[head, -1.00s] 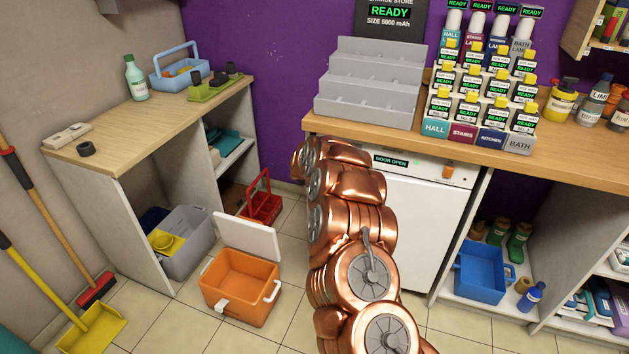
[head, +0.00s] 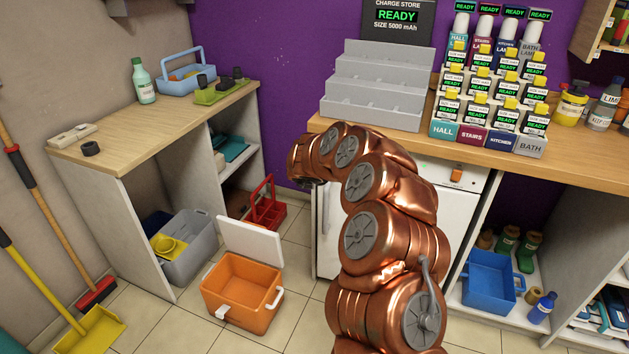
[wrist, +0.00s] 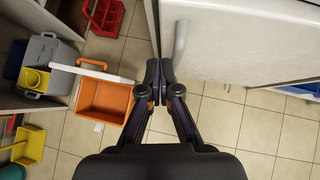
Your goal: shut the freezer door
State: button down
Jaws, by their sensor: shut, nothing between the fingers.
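The white freezer (head: 462,210) stands under the wooden counter, its front partly hidden behind my copper arm. In the wrist view its white door (wrist: 250,42) fills the upper right, with a pale bar handle (wrist: 181,40) near the left edge. I cannot tell how wide any gap at the door is. My gripper (wrist: 159,72) is shut and empty, its fingertips just below and left of the handle, by the door's edge. Whether they touch the door is unclear. In the head view the gripper is hidden by the arm.
An orange cooler (head: 240,292) with its lid up stands on the tiles left of the freezer, near a red caddy (head: 266,207) and a grey bin (head: 185,252). A blue crate (head: 490,280) sits in the shelf to the right. Tiled floor before the freezer is partly free.

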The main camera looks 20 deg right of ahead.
jog(key=shift+v, duration=1.35)
jog(key=shift+a, duration=0.1)
